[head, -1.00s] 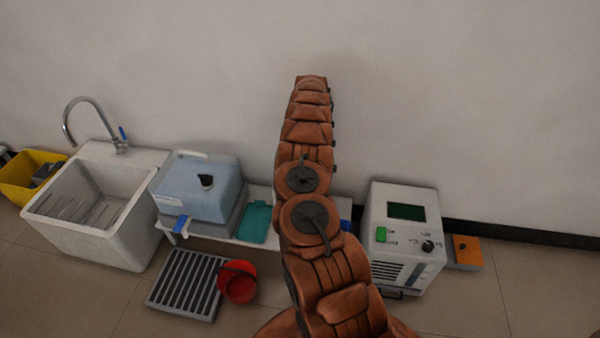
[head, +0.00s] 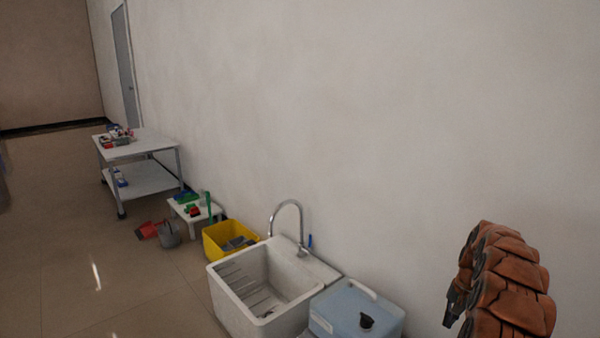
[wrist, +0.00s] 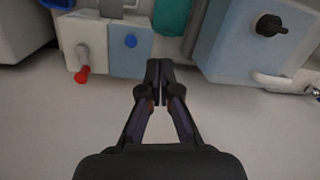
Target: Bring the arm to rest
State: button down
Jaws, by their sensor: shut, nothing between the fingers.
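My gripper (wrist: 158,82) shows in the wrist view with its two dark fingers together and nothing between them. It points toward a row of equipment, with bare pale surface around its lower part. In the head view part of my brown, padded arm (head: 505,285) stands at the lower right, in front of the wall. The gripper's fingers cannot be made out in the head view.
A white sink (head: 255,300) and a blue container (head: 355,310) stand along the wall (head: 400,120). Beyond are a yellow bin (head: 225,240), a grey bucket (head: 168,235) and a two-level cart (head: 140,180). Floor at the left is open.

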jog(key=s+a+r+n, duration=0.2)
jog(key=s+a+r, duration=0.3)
jog(key=a, duration=0.2)
jog(key=s+a+r+n+g, duration=0.1)
jog(key=s+a+r, duration=0.35)
jog(key=a, duration=0.35)
jog(key=s+a+r+n, duration=0.2)
jog(key=s+a+r, duration=0.2)
jog(key=a+r, duration=0.25)
jog(key=s+a+r+n+g+h, duration=0.1)
jog(key=s+a, duration=0.2)
jog(key=s, duration=1.2)
jog(key=s+a+r+n+g+h, duration=0.15)
jog(key=s+a, duration=0.25)
jog(key=s, duration=1.2)
notch_tip(320, 180, up, 20)
jog(key=t+p, duration=0.1)
jog(key=p, duration=1.8)
jog(key=shift+d+y+p, duration=0.2)
jog(key=shift+y+p, duration=0.2)
jog(key=shift+y, duration=0.05)
jog(key=shift+d+t, duration=0.1)
jog(key=shift+t, duration=0.15)
